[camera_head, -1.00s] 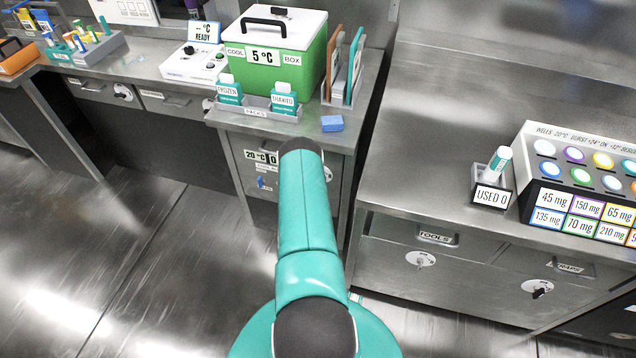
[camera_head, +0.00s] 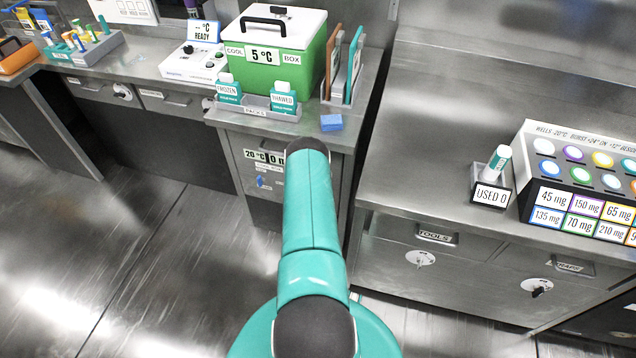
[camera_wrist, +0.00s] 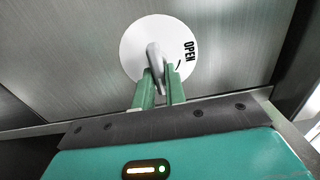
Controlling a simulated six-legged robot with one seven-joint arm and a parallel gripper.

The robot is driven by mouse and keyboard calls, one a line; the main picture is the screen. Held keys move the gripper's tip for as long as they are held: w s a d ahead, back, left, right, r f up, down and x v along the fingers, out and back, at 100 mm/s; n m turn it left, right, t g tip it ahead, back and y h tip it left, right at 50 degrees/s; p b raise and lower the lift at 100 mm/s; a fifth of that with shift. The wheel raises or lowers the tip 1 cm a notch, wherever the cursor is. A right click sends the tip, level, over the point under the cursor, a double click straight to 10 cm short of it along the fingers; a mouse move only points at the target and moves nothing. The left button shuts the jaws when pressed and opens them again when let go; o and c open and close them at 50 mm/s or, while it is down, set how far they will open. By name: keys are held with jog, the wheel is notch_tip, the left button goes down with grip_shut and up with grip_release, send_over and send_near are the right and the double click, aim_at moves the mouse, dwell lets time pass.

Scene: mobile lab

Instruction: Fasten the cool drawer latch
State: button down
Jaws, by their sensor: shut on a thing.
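In the wrist view a round white latch plate (camera_wrist: 146,37) is set in a brushed metal drawer front (camera_wrist: 60,60). The word OPEN is printed on its right side, with a short curved mark beside it. A grey latch lever (camera_wrist: 154,58) stands out from the plate's middle, tilted slightly. My gripper (camera_wrist: 160,85) has its two green fingers shut on this lever, one on each side. In the head view my arm reaches to the cabinet under the green cool box (camera_head: 283,58); my gripper and the latch are hidden behind it.
A packs tray (camera_head: 255,106) and a blue block (camera_head: 331,122) sit on the cabinet top. A blue switch or key (camera_head: 261,182) is on the cabinet front. The bench with tools and trays drawers (camera_head: 437,236) stands close on the right. Open floor (camera_head: 130,250) lies left.

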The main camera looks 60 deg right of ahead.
jog(key=c, duration=1.4)
grip_release()
jog(key=shift+c, duration=0.2)
jog(key=s+a, duration=0.2)
jog(key=a, duration=1.1)
jog(key=shift+a, duration=0.35)
